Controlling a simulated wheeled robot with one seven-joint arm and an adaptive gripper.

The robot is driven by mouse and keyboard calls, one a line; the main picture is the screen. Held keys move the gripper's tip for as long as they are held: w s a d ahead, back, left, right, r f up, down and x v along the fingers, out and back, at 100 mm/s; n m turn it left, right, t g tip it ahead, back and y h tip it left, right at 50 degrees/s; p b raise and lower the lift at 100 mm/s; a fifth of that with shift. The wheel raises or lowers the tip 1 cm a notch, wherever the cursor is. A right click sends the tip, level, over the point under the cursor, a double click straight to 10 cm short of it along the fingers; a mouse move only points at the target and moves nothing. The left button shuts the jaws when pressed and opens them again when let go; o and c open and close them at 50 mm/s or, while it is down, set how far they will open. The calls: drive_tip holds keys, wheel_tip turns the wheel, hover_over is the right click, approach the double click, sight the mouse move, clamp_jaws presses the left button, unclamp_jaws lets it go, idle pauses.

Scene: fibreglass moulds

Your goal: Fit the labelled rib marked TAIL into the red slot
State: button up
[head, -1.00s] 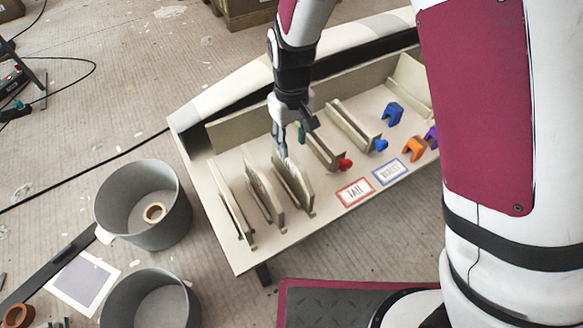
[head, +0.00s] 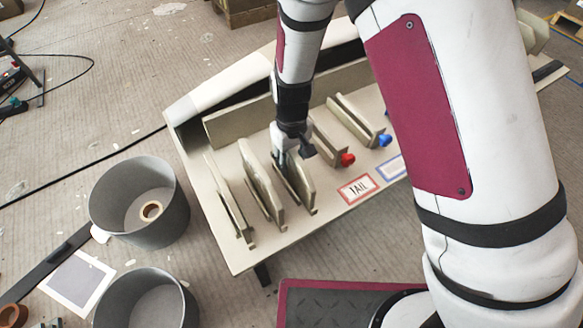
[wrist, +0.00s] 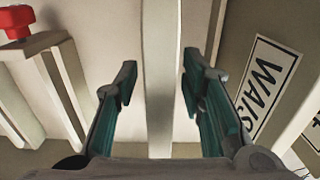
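My gripper (wrist: 157,82) is open, its two green-padded fingers on either side of a pale upright rib (wrist: 160,110), with small gaps showing. In the head view my gripper (head: 290,160) is low over this rib (head: 304,186), the right one of three standing ribs; its label cannot be seen. A neighbouring panel in the wrist view bears a partly cut-off label (wrist: 264,85) reading "WAIS". The slot with the red knob (head: 347,159) is just right of my gripper; the knob (wrist: 18,22) also shows top left in the wrist view. A red-bordered TAIL card (head: 357,188) lies in front.
Two more pale ribs, the middle one (head: 259,180) and the left one (head: 228,200), stand close beside. A second slot with a blue knob (head: 384,140) is farther right, with a blue-bordered card (head: 391,169). Grey buckets (head: 172,212) stand on the floor to the left.

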clamp_jaws()
drive_tip(key=shift+r, duration=0.2)
